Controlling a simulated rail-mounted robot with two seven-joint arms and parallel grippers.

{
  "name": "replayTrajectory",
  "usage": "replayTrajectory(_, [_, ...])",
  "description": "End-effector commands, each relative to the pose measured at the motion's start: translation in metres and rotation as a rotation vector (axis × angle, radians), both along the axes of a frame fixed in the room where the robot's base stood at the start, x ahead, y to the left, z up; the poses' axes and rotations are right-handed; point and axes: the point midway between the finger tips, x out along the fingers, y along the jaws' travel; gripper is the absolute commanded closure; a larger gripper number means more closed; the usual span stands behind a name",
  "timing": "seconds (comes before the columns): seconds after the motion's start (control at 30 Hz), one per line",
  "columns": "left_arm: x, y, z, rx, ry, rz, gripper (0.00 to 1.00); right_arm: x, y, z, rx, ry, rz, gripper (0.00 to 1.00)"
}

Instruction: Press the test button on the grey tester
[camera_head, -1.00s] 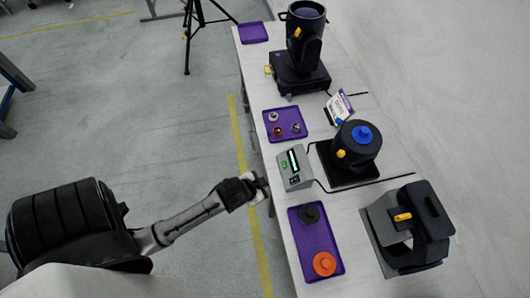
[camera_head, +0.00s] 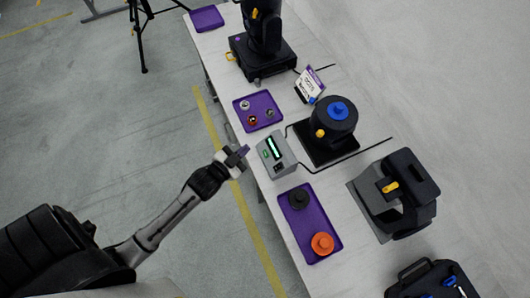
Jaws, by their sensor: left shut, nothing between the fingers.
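The grey tester (camera_head: 278,155) stands near the front edge of the white bench. Its sloped face has a lit green display and small dark details; I cannot make out which is the test button. A cable runs from it along the bench. My left gripper (camera_head: 241,153) is shut and empty, just left of the tester at the bench's front edge, apart from it. My right gripper is not in view.
A purple tray (camera_head: 306,222) with a black and an orange disc lies below the tester, another small-parts tray (camera_head: 247,106) above. A black lamp unit (camera_head: 331,120) with a blue knob stands right. A grey-black yoke (camera_head: 399,196) stands further right.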

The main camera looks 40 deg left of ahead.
Motion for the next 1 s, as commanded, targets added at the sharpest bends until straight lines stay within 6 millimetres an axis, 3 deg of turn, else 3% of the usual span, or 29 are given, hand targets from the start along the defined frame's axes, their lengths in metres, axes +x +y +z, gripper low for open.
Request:
replayTrajectory(0.27, [0.002, -0.001, -0.005, -0.001, 0.0, 0.0, 1.0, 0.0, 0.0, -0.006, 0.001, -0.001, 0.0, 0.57])
replayTrajectory(0.77, [0.033, -0.017, -0.053, -0.002, 0.0, 0.0, 1.0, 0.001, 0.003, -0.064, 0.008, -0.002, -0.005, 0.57])
replayTrajectory(1.0, [0.043, -0.023, -0.064, -0.001, 0.002, 0.001, 1.0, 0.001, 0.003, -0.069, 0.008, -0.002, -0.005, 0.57])
